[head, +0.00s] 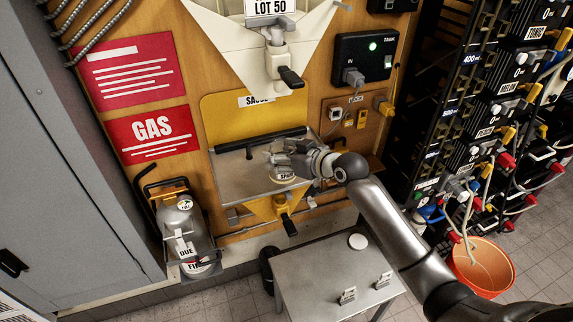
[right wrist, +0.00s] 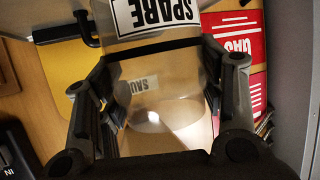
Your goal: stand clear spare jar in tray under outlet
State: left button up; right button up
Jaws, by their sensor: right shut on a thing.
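The clear spare jar (right wrist: 165,95) is see-through and carries a white SPARE label. In the right wrist view it sits between the two dark fingers of my right gripper (right wrist: 166,65), which is shut on it. In the head view my right gripper (head: 288,160) holds the jar (head: 283,174) in front of the steel panel of the yellow hopper. An outlet with a dark handle (head: 287,222) is below the yellow hopper; another outlet (head: 282,66) is under the white hopper above. I cannot tell which surface is the tray. My left gripper is out of view.
A small steel table (head: 320,268) stands below, with a white disc (head: 357,241) and two small card holders. A grey bottle (head: 186,232) stands at left in a black bracket. An orange bucket (head: 483,268) and a hose-filled rack (head: 470,110) are at right.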

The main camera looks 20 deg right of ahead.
jog(key=shift+w+f+b, duration=0.1)
jog(key=shift+w+b, duration=0.6)
jog(key=shift+w, duration=0.55)
jog(key=shift+f+b, duration=0.5)
jog(key=shift+f, duration=0.45)
jog(key=shift+f, duration=0.45)
jog(key=o, duration=1.1)
jog(key=v, duration=1.2)
